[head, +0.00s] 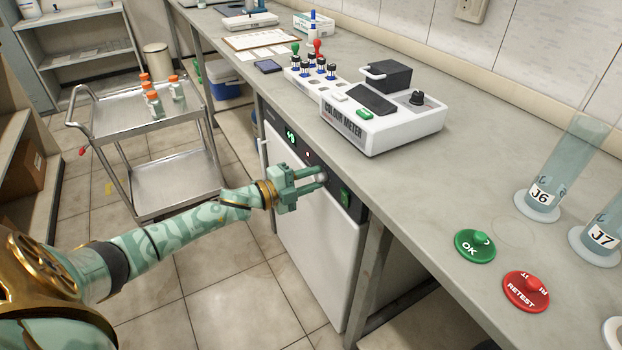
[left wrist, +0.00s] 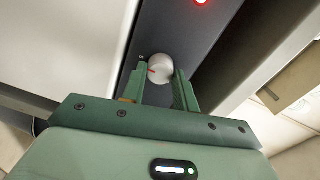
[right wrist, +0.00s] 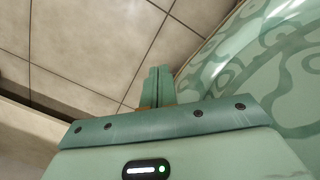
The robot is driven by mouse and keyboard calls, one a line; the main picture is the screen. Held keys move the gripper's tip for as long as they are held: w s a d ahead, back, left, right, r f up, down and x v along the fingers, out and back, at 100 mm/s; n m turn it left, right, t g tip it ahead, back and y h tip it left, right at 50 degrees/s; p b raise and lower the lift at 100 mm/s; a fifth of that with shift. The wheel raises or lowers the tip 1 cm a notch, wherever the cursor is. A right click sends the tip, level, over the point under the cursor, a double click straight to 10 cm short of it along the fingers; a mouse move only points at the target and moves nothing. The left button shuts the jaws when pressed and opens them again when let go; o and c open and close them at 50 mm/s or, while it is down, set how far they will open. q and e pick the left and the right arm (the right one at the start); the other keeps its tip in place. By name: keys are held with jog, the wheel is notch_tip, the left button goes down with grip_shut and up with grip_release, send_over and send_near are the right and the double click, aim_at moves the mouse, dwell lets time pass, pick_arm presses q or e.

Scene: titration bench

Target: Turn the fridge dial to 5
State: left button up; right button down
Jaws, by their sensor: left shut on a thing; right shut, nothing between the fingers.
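The white fridge (head: 312,250) stands under the bench, with a dark control strip along its top. Its round pale dial (left wrist: 159,69) sits on that strip, and a red mark shows on the left part of its face in the left wrist view. My left gripper (head: 322,180) is shut on the dial, one finger on each side; in the head view the fingers mostly hide the dial. A green lit display (head: 291,137) is on the strip, its reading too small to tell. My right gripper (right wrist: 157,85) is shut and empty, above the floor; it is not in the head view.
The bench top above holds a colour meter (head: 385,115), a green OK button (head: 475,246) and a red RETEST button (head: 526,291). A steel trolley (head: 150,125) with orange-capped bottles stands left of the fridge. Tiled floor lies clear before the fridge.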

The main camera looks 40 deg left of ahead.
pick_arm(q)
jog(key=shift+f, duration=0.15)
pick_arm(e)
jog(key=shift+s, duration=0.15)
jog(key=shift+s+r, duration=0.15)
jog(key=shift+s, duration=0.2)
pick_arm(q)
jog(key=o, duration=1)
jog(key=shift+c, duration=0.2)
pick_arm(e)
jog(key=shift+w, duration=0.15)
